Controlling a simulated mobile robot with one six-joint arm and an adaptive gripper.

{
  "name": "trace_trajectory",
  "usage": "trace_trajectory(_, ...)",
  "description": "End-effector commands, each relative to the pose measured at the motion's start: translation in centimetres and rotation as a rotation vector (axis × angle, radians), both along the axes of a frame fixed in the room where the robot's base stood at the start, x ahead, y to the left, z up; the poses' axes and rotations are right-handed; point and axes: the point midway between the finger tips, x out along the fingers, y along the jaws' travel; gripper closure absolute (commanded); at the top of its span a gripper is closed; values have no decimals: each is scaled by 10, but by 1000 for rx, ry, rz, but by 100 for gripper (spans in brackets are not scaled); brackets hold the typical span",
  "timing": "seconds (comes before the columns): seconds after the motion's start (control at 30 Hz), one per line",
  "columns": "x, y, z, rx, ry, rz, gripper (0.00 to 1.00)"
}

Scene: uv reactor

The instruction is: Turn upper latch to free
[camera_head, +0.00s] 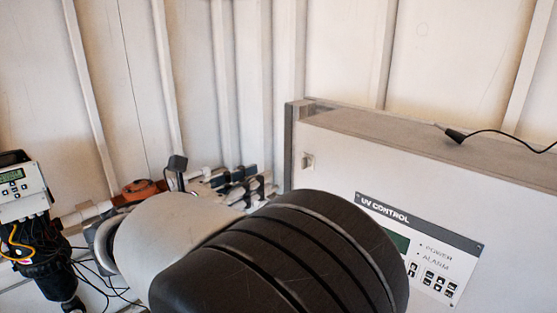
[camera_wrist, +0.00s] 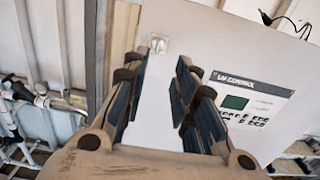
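The upper latch (camera_head: 308,160) is a small metal piece on the upper left of the grey UV control cabinet's front (camera_head: 335,160). It also shows in the wrist view (camera_wrist: 159,45), near the top. My gripper (camera_wrist: 162,62) is open in the wrist view, with two dark fingers spread apart and only the cabinet face showing between them. The latch appears just beyond the fingertips, nearer the left one, and does not look gripped. How far the tips are from the cabinet I cannot tell. In the head view my arm hides the gripper.
A UV CONTROL panel (camera_head: 420,245) with a screen and buttons is right of the latch. A black cable (camera_head: 490,135) lies on the cabinet top. Pipes and valves (camera_head: 225,182) run left of the cabinet, and a meter (camera_head: 20,190) stands at far left.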

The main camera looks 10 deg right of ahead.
Motion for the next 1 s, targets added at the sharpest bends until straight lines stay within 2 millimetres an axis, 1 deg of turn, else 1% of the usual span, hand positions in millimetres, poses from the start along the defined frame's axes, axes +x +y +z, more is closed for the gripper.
trace_trajectory(0.03, 7, -12, 0, 0, 0, -6, 74)
trace_trajectory(0.2, 29, -42, 0, 1, 1, -5, 74)
trace_trajectory(0.4, 54, -76, 0, 2, 0, -5, 74)
trace_trajectory(0.5, 63, -90, 1, 2, 0, -4, 74)
trace_trajectory(0.7, 75, -105, 0, 2, 1, -1, 74)
trace_trajectory(1.0, 78, -108, 0, 2, 0, 0, 74)
